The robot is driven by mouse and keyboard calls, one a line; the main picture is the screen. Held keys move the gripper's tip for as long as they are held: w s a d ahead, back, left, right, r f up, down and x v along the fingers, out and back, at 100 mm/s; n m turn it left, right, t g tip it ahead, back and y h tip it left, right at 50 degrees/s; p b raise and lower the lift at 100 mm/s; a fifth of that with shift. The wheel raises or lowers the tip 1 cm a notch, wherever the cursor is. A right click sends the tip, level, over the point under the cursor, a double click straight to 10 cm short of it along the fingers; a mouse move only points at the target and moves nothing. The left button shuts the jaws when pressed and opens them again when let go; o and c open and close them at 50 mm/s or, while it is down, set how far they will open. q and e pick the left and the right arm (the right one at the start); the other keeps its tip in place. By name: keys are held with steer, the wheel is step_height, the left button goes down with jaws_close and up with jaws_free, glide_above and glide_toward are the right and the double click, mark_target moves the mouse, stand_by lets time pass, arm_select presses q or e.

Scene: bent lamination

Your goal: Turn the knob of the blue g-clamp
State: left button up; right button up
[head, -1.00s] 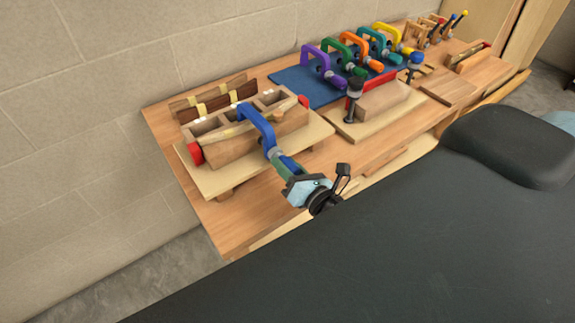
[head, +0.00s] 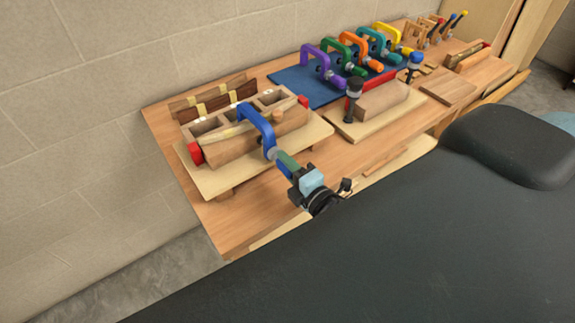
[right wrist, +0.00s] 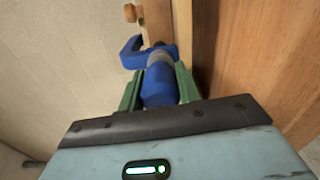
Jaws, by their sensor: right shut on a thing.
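The blue g-clamp (head: 257,126) sits over the front wall of a wooden bending form (head: 232,148), its screw end pointing toward me. In the right wrist view its blue frame (right wrist: 134,52) lies beyond a grey collar and the blue knob (right wrist: 160,88). My right gripper (head: 284,160) is shut on the knob, with a green finger on each side of it; the gripper (right wrist: 159,90) also shows in the right wrist view. In the head view the fingers and gripper body hide most of the knob. My left gripper is not in view.
The form rests on a pale board (head: 208,184) on the wooden bench (head: 232,225). Purple, green, orange, teal and yellow clamps stand on a blue mat (head: 290,80) at the back. A wooden block (head: 382,100) with dark-handled clamps lies to the right. A wall rises behind.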

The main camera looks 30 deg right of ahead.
steer(key=m, duration=0.5)
steer(key=shift+m, duration=0.3)
steer(key=m, duration=1.5)
steer(key=shift+r, duration=0.1)
steer(key=m, duration=0.5)
steer(key=shift+m, duration=0.4)
steer(key=m, duration=0.4)
steer(key=shift+a+r+m, duration=0.1)
steer(key=shift+m, duration=0.2)
steer(key=m, duration=0.5)
steer(key=shift+r+m, duration=0.1)
steer(key=shift+m, duration=2.3)
